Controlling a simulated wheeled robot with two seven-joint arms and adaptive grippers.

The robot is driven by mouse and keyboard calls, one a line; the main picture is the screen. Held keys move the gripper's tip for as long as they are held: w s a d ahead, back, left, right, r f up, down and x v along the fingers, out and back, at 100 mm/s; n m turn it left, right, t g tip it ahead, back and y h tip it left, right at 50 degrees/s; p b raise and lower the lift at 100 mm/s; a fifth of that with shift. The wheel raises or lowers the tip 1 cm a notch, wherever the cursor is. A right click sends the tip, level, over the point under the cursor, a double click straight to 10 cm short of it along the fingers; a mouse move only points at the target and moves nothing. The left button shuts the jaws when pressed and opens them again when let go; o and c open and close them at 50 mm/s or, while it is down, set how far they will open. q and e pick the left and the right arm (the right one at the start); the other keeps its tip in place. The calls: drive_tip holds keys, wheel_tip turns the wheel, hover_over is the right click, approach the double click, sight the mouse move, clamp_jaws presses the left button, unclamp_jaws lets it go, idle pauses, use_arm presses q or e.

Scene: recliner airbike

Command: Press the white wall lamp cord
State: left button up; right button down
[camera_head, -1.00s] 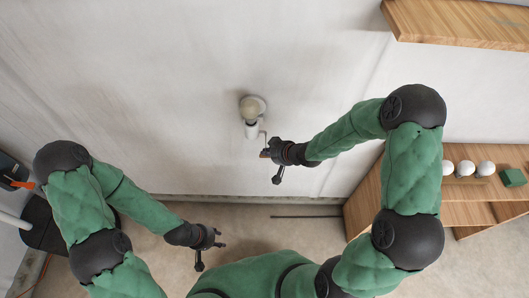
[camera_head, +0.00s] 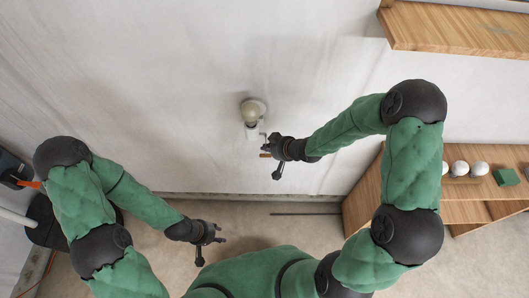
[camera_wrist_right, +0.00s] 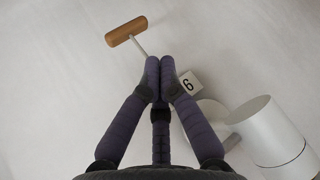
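The cord's brown wooden pull (camera_wrist_right: 126,32) hangs from a short white cord (camera_wrist_right: 139,46), which runs to my right gripper's fingertips. My right gripper (camera_wrist_right: 160,66) has its two tips together; I cannot tell whether the cord is between or behind them. My left gripper (camera_head: 219,234) is low on the left, away from the lamp; its finger opening is unclear.
A wooden shelf (camera_head: 455,28) is at the upper right. A wooden unit (camera_head: 465,212) with white balls (camera_head: 461,168) and a green block (camera_head: 505,177) stands at the right. The wall left of the lamp is clear.

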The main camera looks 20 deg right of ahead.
sight(267, 156)
wheel_tip(267, 156, up, 5)
drive_tip(key=p, duration=0.3)
drive_tip(key=shift+f+p, duration=0.2)
drive_tip(key=shift+p, duration=0.2)
